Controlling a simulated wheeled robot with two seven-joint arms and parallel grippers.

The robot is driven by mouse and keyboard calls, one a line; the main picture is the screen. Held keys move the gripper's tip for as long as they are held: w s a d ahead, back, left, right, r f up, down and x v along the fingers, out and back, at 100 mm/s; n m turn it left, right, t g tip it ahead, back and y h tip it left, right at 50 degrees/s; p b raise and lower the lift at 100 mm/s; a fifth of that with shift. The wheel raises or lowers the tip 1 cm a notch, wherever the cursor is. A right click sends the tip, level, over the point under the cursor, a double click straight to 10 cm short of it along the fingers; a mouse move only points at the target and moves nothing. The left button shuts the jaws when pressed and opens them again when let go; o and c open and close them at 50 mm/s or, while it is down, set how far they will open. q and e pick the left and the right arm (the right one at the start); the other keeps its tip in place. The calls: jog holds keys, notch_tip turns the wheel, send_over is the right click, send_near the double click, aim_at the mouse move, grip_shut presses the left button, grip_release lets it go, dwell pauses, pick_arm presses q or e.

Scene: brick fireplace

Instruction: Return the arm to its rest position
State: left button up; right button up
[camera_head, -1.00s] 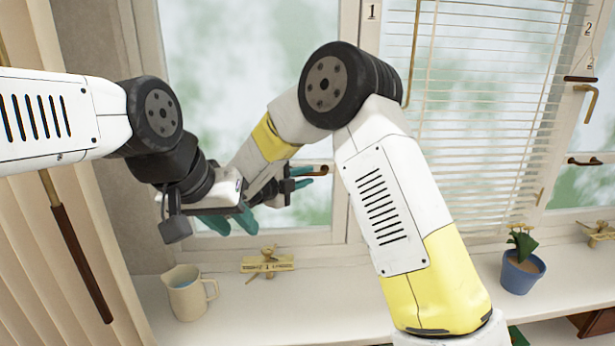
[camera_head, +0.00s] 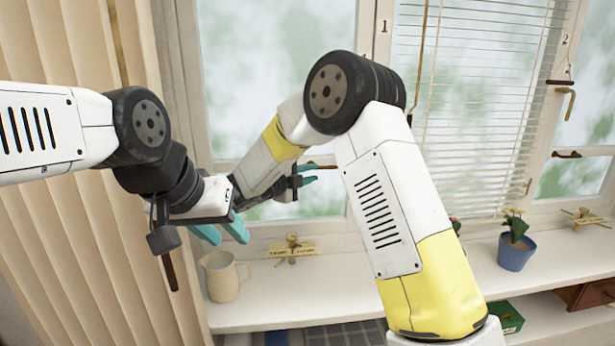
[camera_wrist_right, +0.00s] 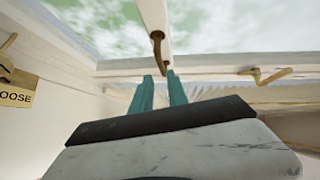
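My left gripper (camera_head: 224,233) hangs in front of the window, above the sill. Its teal fingers are apart, with nothing between them. My right arm (camera_head: 385,200) is bent, with its elbow high in the middle of the head view. My right gripper (camera_head: 306,180) reaches toward the window and is partly hidden by its own arm. In the right wrist view, the right gripper (camera_wrist_right: 160,74) has its two teal fingers apart. A brown window handle (camera_wrist_right: 157,47) shows just beyond their tips; I cannot tell whether they touch.
A cream jug (camera_head: 222,280) and a brass piece with a label (camera_head: 292,250) stand on the white sill (camera_head: 350,290) below my grippers. A blue plant pot (camera_head: 515,252) stands to the right. Blinds (camera_head: 480,110) cover the middle window; a pleated curtain (camera_head: 60,230) hangs at left.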

notch_tip(320, 180, up, 13)
jog(key=n+t+y, duration=0.3)
jog(key=n+y, duration=0.6)
jog(key=s+d+r+n+g+y, duration=0.1)
jog(key=s+d+r+n+y, duration=0.15)
jog(key=s+n+y, duration=0.2)
jog(key=s+d+f+n+g, duration=0.3)
jog(key=s+d, duration=0.1)
jog(key=s, duration=0.6)
jog(key=s+d+f+n+g+h, duration=0.1)
jog(key=s+d+f+n+g, duration=0.2)
jog(key=s, duration=0.7)
jog(key=s+d+f+n+g, duration=0.2)
jog(key=s+d+f+n, duration=0.3)
jog(key=s, duration=0.6)
jog(key=shift+d+f+g, duration=0.15)
jog(key=shift+d+g, duration=0.1)
jog(key=shift+g, duration=0.15)
